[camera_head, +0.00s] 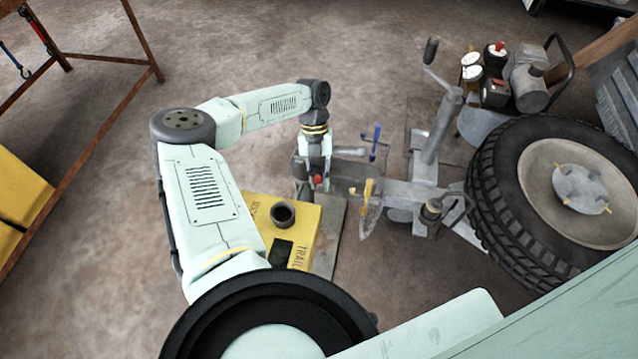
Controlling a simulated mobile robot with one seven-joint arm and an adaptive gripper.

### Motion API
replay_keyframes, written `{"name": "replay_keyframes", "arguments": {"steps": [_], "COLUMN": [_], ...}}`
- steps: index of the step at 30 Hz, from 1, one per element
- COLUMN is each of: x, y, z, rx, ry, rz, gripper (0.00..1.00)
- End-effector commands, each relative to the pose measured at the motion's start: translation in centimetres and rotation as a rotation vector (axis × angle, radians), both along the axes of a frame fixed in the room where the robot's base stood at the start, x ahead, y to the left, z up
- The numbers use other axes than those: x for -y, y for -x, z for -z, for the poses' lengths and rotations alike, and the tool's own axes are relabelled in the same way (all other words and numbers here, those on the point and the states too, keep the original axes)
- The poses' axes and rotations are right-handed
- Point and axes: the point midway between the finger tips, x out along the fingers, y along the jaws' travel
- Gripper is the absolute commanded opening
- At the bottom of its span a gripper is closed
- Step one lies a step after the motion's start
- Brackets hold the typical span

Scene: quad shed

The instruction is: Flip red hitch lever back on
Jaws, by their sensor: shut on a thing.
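The red hitch lever (319,181) shows only as a small red end at the tip of my gripper (317,177). My gripper points down over the hitch and is shut on this lever. The gripper and wrist hide most of the lever, so its angle cannot be told. The grey metal hitch (342,180) lies around and under the gripper. A blue lever (376,137) stands upright to the right of the gripper. A yellow lever (367,190) stands closer to the camera on the right.
A yellow box (312,225) with a dark round socket (283,214) sits just in front of the hitch. A jack post with a crank (440,125) rises at right. A large tyre (500,215) and a compressor (528,78) stand farther right.

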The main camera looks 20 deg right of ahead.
Motion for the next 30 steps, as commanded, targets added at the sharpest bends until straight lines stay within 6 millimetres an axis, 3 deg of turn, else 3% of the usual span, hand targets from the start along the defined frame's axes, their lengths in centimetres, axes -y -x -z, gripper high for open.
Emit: {"name": "replay_keyframes", "arguments": {"steps": [21, 22, 30], "x": [-0.23, -0.24, -0.10], "y": [-0.52, -0.53, -0.41], "z": [-0.32, -0.31, -0.30], "rx": [-0.073, -0.073, -0.075], "ry": [-0.060, -0.060, -0.058], "rz": [-0.004, -0.004, -0.002], "gripper": [0.00, 0.19, 0.37]}}
